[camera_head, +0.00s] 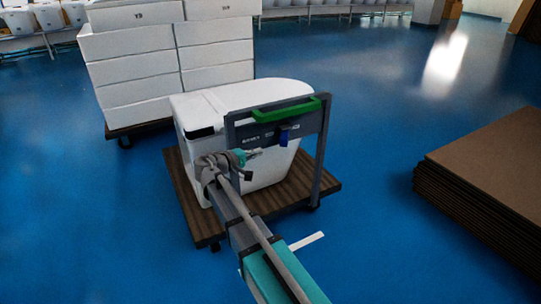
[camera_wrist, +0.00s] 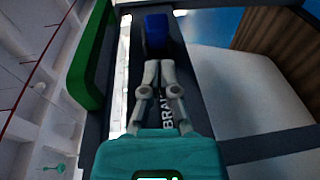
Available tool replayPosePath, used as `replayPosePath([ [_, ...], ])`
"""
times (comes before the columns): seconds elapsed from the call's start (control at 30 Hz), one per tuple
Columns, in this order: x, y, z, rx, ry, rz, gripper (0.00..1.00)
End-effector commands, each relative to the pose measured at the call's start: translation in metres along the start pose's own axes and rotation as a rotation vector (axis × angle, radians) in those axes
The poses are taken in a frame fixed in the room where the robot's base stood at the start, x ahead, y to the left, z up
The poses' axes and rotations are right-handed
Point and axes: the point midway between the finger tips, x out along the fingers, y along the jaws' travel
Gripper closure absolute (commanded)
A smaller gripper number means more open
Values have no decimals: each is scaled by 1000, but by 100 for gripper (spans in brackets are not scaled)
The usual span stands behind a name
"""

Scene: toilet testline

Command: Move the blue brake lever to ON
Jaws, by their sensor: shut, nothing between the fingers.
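The blue brake lever (camera_head: 283,137) is a small blue block on the dark panel (camera_head: 308,120) of the cart's handle frame, below the green handle (camera_head: 285,110). In the wrist view the blue lever (camera_wrist: 156,30) is beyond my fingertips, at the top centre. My gripper (camera_head: 261,150) is just left of the lever and a little lower in the head view. In the wrist view my gripper (camera_wrist: 159,63) has its fingers together with nothing between them. Whether the tips touch the lever is unclear. "BRAK" lettering shows beside the fingers; the ON marking is not readable.
A white toilet (camera_head: 225,105) sits on the brown cart deck (camera_head: 325,185), behind and beside my gripper. White boxes (camera_head: 125,60) are stacked on another cart at the back left. Brown flat sheets (camera_head: 490,165) are piled at the right. Blue floor is clear between.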

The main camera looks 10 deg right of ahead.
Motion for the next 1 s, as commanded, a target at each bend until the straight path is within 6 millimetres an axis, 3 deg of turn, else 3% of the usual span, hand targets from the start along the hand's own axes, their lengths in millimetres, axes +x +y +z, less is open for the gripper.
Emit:
replayPosePath([
  [0.03,-3,-8,-7,-3,9,24,100],
  [0.2,-12,-8,-18,-10,27,82,100],
  [0.63,-14,-6,-20,-12,31,96,100],
  [1.0,3,-4,-21,-12,31,95,100],
])
